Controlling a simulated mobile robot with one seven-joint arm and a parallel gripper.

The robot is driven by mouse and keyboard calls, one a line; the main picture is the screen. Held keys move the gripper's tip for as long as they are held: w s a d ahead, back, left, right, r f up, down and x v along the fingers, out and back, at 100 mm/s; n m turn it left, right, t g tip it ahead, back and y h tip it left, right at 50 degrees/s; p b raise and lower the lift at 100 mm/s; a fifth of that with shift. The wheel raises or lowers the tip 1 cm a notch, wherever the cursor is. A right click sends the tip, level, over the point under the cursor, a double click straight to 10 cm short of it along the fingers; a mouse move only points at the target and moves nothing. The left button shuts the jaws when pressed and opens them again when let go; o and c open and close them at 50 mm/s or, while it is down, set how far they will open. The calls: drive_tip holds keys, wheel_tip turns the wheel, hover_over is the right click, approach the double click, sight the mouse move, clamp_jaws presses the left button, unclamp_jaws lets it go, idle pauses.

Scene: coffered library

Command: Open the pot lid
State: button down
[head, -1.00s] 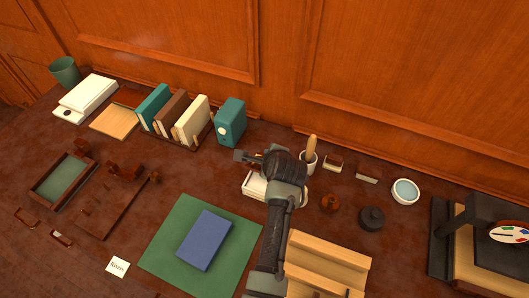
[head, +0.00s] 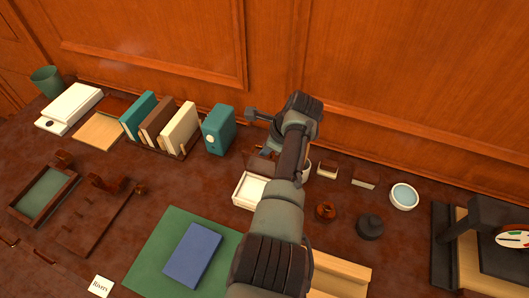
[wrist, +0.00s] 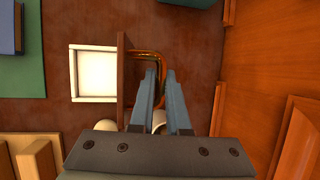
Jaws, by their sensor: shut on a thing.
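The pot is a white square box (head: 249,191), open at the top, with its pale inside showing; it also shows in the wrist view (wrist: 96,74). Its brown lid (wrist: 122,85) stands on edge along the box's right side in the wrist view. In the head view the lid (head: 261,165) rises at the box's back edge, partly hidden by my arm. A brass loop handle (wrist: 147,53) sticks out from the lid's outer face. My gripper (wrist: 160,72) is shut on this handle; the exact contact is partly hidden by the fingers. My gripper (head: 266,152) is behind the box in the head view.
A teal box (head: 219,130) and a book rack stand left of my gripper. A white cup (head: 306,168) is partly hidden behind my arm. The wood wall (head: 380,90) is close behind. A wooden stand (head: 340,275) and blue book (head: 193,254) lie in front.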

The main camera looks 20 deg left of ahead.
drive_tip(key=shift+w+f, duration=0.25)
drive_tip(key=shift+w, duration=0.3)
drive_tip(key=c, duration=1.2)
unclamp_jaws()
drive_tip(key=shift+o, duration=0.2)
drive_tip(key=v, duration=1.3)
